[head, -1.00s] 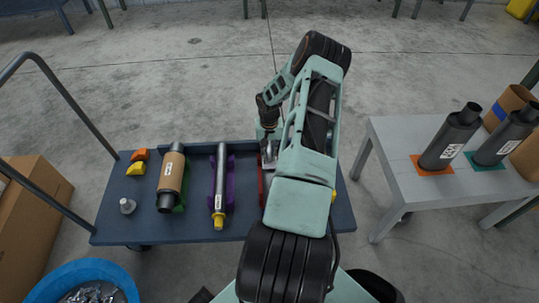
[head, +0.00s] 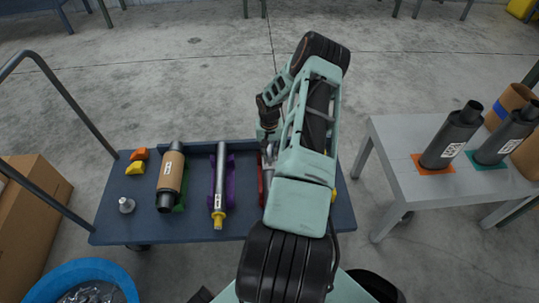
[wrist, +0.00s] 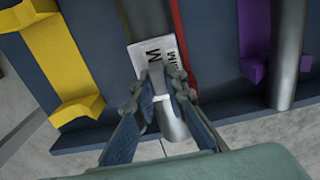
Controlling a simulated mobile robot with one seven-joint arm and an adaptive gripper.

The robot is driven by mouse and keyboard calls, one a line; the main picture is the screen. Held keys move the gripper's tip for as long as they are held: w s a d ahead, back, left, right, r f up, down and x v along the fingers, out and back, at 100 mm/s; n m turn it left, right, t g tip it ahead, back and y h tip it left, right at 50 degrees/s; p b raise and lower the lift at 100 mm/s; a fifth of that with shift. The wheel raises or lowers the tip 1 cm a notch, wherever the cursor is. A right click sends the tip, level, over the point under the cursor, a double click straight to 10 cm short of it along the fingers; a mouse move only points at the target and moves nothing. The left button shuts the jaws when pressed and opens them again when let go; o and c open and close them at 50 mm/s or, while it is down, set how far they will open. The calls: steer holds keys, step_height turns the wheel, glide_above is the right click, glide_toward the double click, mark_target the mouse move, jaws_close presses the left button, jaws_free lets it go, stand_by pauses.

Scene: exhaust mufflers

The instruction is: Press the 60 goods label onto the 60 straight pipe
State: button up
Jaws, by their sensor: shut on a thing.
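My gripper (wrist: 160,92) is shut at the far side of the dark blue cart, by the red cradle (wrist: 180,42). A white label (wrist: 167,50) with black print lies at its fingertips, and the gripper appears shut on it. A grey round part (wrist: 174,128) shows between and under the fingers, likely a pipe end; contact between it and the label cannot be told. In the head view my arm hides the label and most of the red cradle (head: 262,185). Another grey pipe (head: 220,175) with a white label and yellow end lies in a purple cradle (head: 231,172).
A yellow cradle (wrist: 62,55) stands beside the red one. A brown-wrapped muffler (head: 171,172) lies in a green cradle on the cart (head: 110,215). Orange and yellow blocks and a small grey part sit at left. A grey table (head: 400,160) with dark mufflers stands at right.

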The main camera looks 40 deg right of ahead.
steer(key=shift+r, duration=0.1)
stand_by(0.3)
steer(key=shift+r+p, duration=2.15)
steer(key=shift+r, duration=1.3)
